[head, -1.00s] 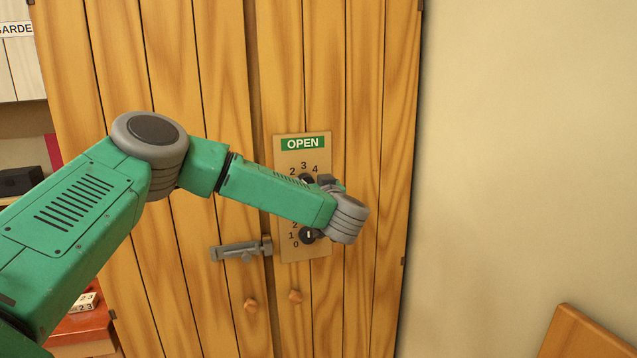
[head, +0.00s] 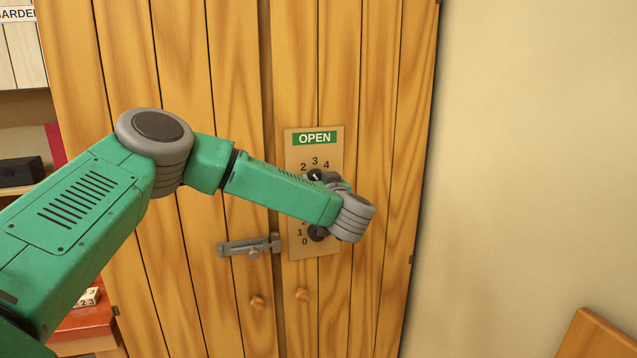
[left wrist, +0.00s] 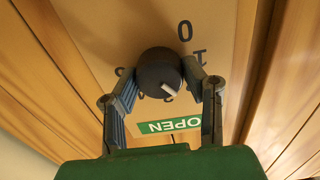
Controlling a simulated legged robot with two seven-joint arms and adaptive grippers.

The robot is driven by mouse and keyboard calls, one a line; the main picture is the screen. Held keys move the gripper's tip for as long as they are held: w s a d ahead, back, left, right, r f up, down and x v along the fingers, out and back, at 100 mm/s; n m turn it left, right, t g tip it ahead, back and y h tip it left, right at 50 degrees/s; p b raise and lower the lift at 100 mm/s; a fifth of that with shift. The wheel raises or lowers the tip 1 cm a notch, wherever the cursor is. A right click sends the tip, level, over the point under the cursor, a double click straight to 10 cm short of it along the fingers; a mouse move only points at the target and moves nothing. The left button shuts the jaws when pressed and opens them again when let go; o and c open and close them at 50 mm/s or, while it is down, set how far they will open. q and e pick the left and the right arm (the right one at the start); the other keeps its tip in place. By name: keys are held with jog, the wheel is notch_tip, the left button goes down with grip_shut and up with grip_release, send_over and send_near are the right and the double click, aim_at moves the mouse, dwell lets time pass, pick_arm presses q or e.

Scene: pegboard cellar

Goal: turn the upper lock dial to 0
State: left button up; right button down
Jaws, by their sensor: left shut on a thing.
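The upper lock dial (left wrist: 158,72) is a round black knob with a white pointer mark, between the fingers of my left gripper (left wrist: 161,77) in the left wrist view. The fingers press on it from both sides. That view is upside down; the pointer slants to the lower right, away from the 0, toward a digit hidden by a finger. In the head view the upper dial (head: 315,175) is partly covered by my left wrist and gripper (head: 331,179). The numbers 2, 3 and 4 show above it. My right gripper is not in view.
A lower dial (head: 317,233) sits beneath on the same plate (head: 315,252), by 0, 1 and 2. A green OPEN sign (head: 314,138) is at the plate's top. A grey latch (head: 248,246) and two wooden knobs are on the cabinet doors. A bare wall stands right.

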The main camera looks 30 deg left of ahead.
pick_arm(q)
jog(key=shift+d+r, duration=0.15)
dwell(0.4)
jog(key=o, duration=1.1)
jog(key=shift+s, duration=0.1)
jog(key=v, duration=1.2)
jog(key=shift+d, duration=0.1)
